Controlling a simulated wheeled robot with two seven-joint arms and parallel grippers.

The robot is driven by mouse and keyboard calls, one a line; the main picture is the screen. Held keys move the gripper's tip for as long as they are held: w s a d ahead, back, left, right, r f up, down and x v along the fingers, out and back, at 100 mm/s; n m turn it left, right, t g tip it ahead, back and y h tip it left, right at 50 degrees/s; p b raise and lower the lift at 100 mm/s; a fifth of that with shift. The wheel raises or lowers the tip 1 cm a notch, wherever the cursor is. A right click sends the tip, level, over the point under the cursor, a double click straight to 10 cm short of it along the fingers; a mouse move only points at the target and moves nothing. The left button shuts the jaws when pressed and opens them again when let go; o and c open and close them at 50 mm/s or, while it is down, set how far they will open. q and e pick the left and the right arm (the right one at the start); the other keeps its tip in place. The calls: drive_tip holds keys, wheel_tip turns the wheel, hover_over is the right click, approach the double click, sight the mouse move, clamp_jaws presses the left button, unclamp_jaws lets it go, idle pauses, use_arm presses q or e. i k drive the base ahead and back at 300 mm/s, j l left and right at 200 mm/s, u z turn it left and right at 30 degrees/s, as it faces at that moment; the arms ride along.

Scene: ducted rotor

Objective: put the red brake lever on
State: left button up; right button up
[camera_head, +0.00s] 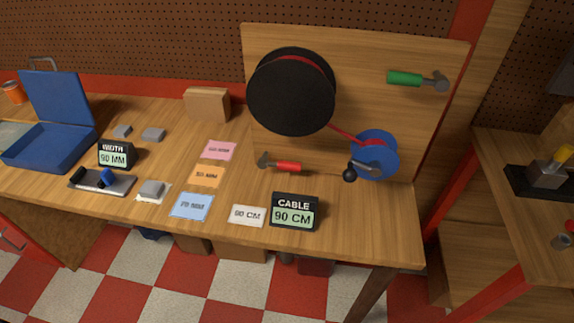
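A hammer-shaped piece with a red handle (288,167) and a grey head lies at the lower left of the upright wooden board (360,60); I cannot tell if this is the red brake lever. A large black drum (290,95) with a red rim is mounted on the board. A red strip (345,134) runs from it down to a blue wheel (386,143). A grey crank with a black knob (350,175) sits in front of the blue wheel. Neither of my grippers is in the head view.
A similar piece with a green handle (404,78) is on the board's upper right. A black CABLE 90 CM display (294,212) stands near the table's front edge. Coloured cards, a WIDTH display (115,155) and an open blue case (50,150) are on the left.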

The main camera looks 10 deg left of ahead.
sight(263, 163)
drive_tip(key=i+u, duration=0.2)
drive_tip(key=u, duration=0.2)
drive_tip(key=i+l+u, duration=0.1)
drive_tip(key=u, duration=0.3)
drive_tip(key=i, duration=0.1)
